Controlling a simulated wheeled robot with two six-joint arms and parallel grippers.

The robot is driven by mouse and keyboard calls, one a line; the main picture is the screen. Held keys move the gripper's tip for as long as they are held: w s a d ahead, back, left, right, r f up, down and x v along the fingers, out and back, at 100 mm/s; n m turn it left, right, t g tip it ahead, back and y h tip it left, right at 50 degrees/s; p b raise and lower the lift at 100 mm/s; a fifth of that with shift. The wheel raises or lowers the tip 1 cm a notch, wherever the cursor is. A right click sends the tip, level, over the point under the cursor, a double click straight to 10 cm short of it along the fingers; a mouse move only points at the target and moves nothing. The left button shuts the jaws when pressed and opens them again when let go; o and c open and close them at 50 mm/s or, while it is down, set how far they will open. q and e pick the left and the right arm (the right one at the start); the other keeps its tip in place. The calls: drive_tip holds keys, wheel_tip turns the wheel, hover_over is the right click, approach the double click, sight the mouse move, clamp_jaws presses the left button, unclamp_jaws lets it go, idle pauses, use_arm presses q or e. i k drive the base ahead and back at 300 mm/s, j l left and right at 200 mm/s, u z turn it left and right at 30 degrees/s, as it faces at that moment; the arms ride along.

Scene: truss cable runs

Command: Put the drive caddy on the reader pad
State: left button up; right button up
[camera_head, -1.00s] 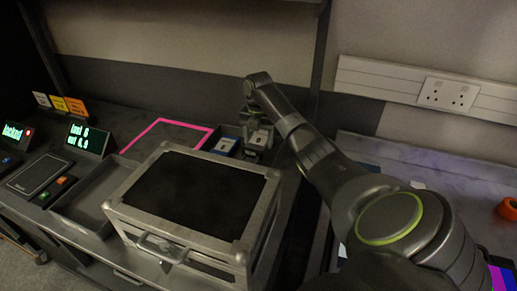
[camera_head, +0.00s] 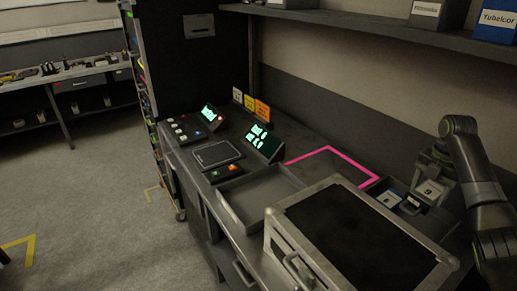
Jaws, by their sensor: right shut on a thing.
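My right gripper (camera_head: 434,176) points down at the right and is shut on a drive caddy (camera_head: 430,191), a dark block with a white label on its face. The caddy is at the right end of a dark bin, beside another caddy with a blue and white label (camera_head: 388,199). I cannot tell whether the held caddy is clear of the bin. A flat dark pad with a pale rim (camera_head: 215,154), which looks like the reader pad, lies at the left of the bench, bare. My left gripper is not in view.
A silver-framed case (camera_head: 350,235) with a black top stands in front of the bin. An empty grey tray (camera_head: 240,207), a pink outlined area (camera_head: 330,163), a small button box (camera_head: 225,172) and a lit display (camera_head: 264,143) lie between bin and pad. A shelf (camera_head: 380,28) overhangs behind.

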sight(215, 153)
drive_tip(key=i+j+z, duration=0.2)
drive_tip(key=i+j, duration=0.15)
drive_tip(key=j, duration=0.3)
drive_tip(key=i+j+z, duration=0.1)
drive_tip(key=j, duration=0.25)
drive_tip(key=i+j+z, duration=0.1)
drive_tip(key=i+j, duration=0.15)
drive_tip(key=i+j+z, duration=0.15)
drive_tip(key=j, duration=0.35)
drive_tip(key=i+j+z, duration=0.1)
drive_tip(key=j, duration=0.25)
drive_tip(key=i+j+z, duration=0.1)
drive_tip(key=j, duration=0.3)
